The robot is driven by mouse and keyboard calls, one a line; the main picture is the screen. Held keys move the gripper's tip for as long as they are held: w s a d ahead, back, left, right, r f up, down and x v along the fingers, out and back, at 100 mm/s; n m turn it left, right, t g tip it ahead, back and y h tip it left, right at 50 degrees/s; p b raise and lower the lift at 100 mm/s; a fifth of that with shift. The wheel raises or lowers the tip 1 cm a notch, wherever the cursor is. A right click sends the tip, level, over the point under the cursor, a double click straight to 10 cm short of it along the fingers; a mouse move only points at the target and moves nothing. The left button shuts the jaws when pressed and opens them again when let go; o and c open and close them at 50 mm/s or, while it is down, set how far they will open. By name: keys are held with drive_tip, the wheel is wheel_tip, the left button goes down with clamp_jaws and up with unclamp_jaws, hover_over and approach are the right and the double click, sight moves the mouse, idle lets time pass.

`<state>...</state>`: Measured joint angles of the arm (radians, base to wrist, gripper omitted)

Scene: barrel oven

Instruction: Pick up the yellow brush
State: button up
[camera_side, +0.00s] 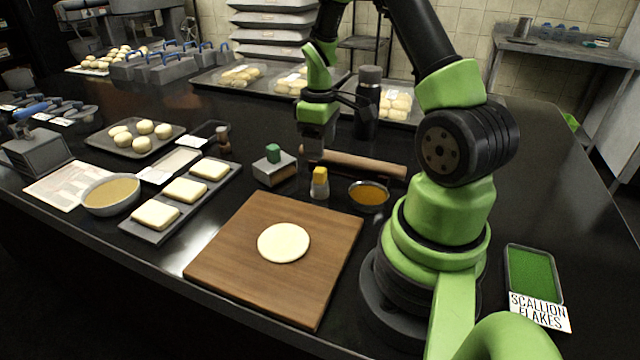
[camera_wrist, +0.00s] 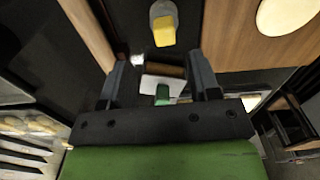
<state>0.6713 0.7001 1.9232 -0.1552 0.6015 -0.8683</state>
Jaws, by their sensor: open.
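The yellow brush (camera_side: 320,177), with a yellow top over a pale lower part, stands upright on the dark counter behind the wooden board. It also shows in the wrist view (camera_wrist: 164,32) near the top, ahead of the fingertips. My gripper (camera_side: 313,152) hangs above the counter behind the brush, near the rolling pin, and is apart from the brush. In the wrist view my gripper (camera_wrist: 158,68) has its two fingers spread wide, with nothing held between them.
A green-topped grey block (camera_side: 274,170) stands left of the brush, and a bowl of orange-brown filling (camera_side: 369,196) right of it. A rolling pin (camera_side: 365,163) lies behind. The wooden board (camera_side: 225,240) holds a dough round (camera_side: 284,242). A dark bottle (camera_side: 367,100) stands behind.

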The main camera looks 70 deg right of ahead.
sight(320, 169)
drive_tip(key=f, duration=0.7)
drive_tip(key=shift+s+a, duration=0.15)
drive_tip(key=shift+a, duration=0.15)
drive_tip(key=c, duration=1)
